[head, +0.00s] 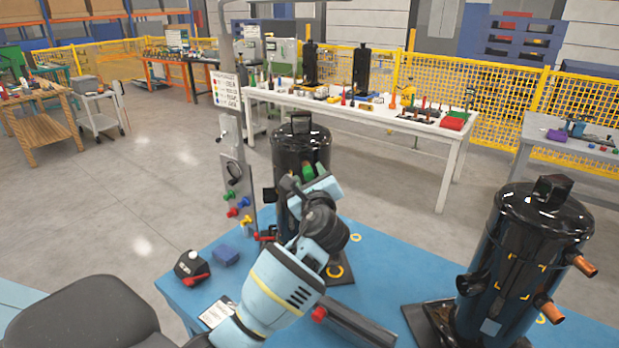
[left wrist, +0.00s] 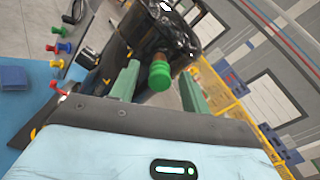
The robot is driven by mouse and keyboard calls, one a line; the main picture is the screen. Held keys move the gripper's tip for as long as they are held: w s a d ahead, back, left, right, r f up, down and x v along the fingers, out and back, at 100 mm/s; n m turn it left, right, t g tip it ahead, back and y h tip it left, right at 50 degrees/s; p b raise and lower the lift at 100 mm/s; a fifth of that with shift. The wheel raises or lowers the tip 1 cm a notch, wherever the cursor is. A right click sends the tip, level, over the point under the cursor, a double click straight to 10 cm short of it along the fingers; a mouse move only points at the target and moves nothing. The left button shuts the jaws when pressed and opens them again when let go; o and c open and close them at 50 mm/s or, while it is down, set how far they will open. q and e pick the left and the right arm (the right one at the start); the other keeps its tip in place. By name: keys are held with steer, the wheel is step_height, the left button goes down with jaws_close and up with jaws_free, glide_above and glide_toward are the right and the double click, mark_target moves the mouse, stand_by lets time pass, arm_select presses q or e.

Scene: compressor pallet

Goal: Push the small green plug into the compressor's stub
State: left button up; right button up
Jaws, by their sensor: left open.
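The small green plug (left wrist: 160,75) sits at the end of the copper-coloured stub (left wrist: 160,57) on the black compressor (left wrist: 165,25) in the left wrist view. How deep it sits cannot be told. My left gripper (left wrist: 159,88) is open, with its two green fingers on either side of the plug and visible gaps between. In the head view the left gripper (head: 308,178) is against the front of the rear compressor (head: 300,148). My arm hides most of the stub area there, and the plug cannot be told apart from the green fingers. My right gripper is not in view.
A second black compressor (head: 530,260) with copper stubs stands at right on the blue surface (head: 385,262). A panel with coloured plugs (head: 237,190) stands left of the rear compressor. A black box with a red lever (head: 190,267) and a blue block (head: 226,256) lie at left.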

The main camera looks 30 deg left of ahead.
arm_select(q)
steer(key=v, duration=0.7)
steer(key=shift+s+d, duration=0.25)
steer(key=shift+s, duration=0.05)
